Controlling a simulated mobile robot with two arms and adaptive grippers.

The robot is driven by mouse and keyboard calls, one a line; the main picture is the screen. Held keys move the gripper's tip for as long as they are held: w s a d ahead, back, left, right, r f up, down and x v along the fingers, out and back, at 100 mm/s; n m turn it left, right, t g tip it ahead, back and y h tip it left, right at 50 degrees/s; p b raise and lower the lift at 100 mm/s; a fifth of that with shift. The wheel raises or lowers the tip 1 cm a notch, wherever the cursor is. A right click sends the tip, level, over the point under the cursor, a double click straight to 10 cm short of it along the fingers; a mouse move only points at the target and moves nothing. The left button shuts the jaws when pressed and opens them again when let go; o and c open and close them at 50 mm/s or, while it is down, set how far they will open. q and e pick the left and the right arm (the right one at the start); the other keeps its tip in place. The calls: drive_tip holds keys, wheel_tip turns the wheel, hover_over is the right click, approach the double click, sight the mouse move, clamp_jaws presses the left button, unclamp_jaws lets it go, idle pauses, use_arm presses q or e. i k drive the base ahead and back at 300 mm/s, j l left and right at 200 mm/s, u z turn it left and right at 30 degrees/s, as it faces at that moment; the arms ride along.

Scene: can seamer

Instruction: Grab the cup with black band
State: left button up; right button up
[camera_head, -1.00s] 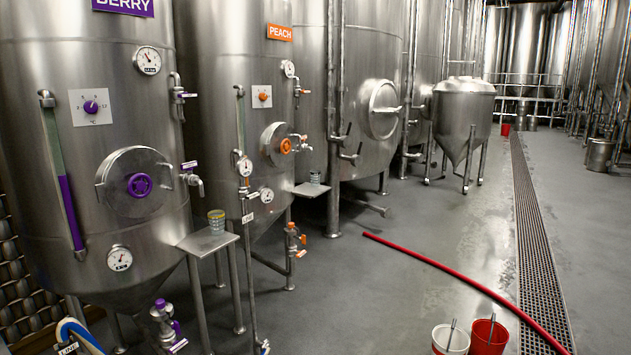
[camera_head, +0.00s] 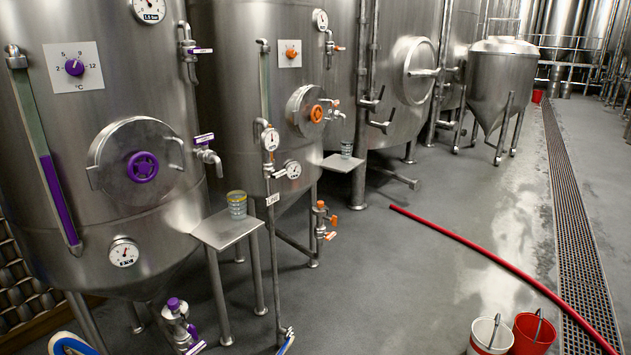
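Two small cups show, each on a metal stand by a tank. The nearer cup (camera_head: 237,206) is greyish with a yellow band at its rim and sits on the near stand (camera_head: 215,237) below the purple-marked tank. The farther cup (camera_head: 347,150) is upright on the stand (camera_head: 335,163) by the orange-marked tank. It looks grey with a darker rim, but it is too small to be sure of a black band. Neither of my grippers is in view.
A white bucket (camera_head: 483,347) and a red bucket (camera_head: 528,342) stand at the bottom right. A red hose (camera_head: 480,250) crosses the floor beside a long drain grate (camera_head: 575,235). Tanks line the left. The floor between the stands and hose is clear.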

sight(346, 146)
drive_tip(key=i+l+z, duration=0.15)
drive_tip(key=i+z, duration=0.25)
drive_tip(key=i, duration=0.2)
drive_tip(key=i+z, duration=0.35)
drive_tip(key=i, duration=0.25)
